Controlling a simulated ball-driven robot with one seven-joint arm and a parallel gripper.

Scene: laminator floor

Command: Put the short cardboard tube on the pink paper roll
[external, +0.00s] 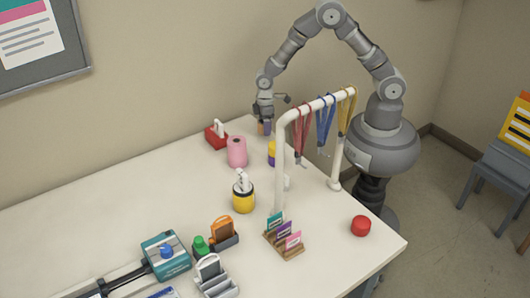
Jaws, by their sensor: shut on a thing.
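The pink paper roll (237,153) stands upright on the white table near its back edge, with a dark hole in its top. My gripper (265,121) is behind and to the right of the roll, pointing down, a little higher in the picture. It is shut on a small tan piece (261,129), which seems to be the short cardboard tube; the fingers hide much of it. The tube and the pink roll look apart. I cannot tell how far the tube is above the table.
A red holder (215,137) stands left of the roll. A yellow-and-purple container (272,152) stands right of it. A white rack (281,165) with hanging lanyards (302,138) rises in front of my arm. A yellow pot (243,198) stands nearer.

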